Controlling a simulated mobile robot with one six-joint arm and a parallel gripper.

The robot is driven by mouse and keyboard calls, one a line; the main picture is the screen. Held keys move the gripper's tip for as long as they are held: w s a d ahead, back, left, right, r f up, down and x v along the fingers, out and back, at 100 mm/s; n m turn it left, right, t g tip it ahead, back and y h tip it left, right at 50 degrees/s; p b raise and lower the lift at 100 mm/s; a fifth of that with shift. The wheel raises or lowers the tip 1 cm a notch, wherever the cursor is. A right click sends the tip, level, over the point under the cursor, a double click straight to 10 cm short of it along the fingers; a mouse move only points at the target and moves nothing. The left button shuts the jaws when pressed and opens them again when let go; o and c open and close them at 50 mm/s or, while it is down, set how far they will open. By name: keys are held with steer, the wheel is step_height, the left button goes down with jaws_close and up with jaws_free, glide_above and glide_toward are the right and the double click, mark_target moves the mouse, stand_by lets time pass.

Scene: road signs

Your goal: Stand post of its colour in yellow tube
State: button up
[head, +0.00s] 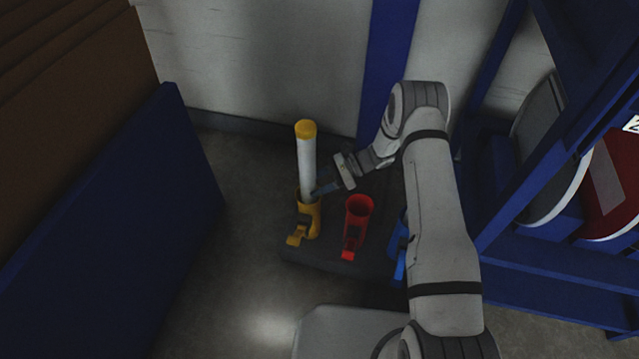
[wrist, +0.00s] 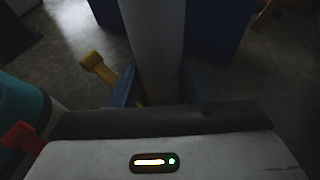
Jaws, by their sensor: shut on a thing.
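A white post with a yellow top (head: 307,155) stands upright in the head view, its lower end inside or right at the mouth of the yellow tube (head: 309,218); the exact depth cannot be told. My gripper (head: 318,190) comes from the right and is shut on the post low down, just above the tube's rim. In the wrist view the post's grey-white shaft (wrist: 155,45) rises between the blue fingers (wrist: 155,92). The yellow tube's lever (wrist: 97,66) shows to the left of it.
A red tube (head: 358,212) stands right of the yellow one, and a blue tube (head: 399,262) is partly hidden behind my arm. All are on a dark base (head: 295,254). A blue panel (head: 130,215) is at left, a blue rack with round signs (head: 560,235) at right.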

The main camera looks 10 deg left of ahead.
steer(key=shift+f+b, duration=0.4)
steer(key=shift+f, duration=0.15)
steer(key=o, duration=1.4)
steer(key=shift+o, duration=0.2)
steer(key=p+v, duration=0.2)
steer(key=v, duration=0.5)
steer(key=shift+w+d, duration=0.2)
steer(key=shift+d, duration=0.15)
steer(key=shift+r, duration=0.25)
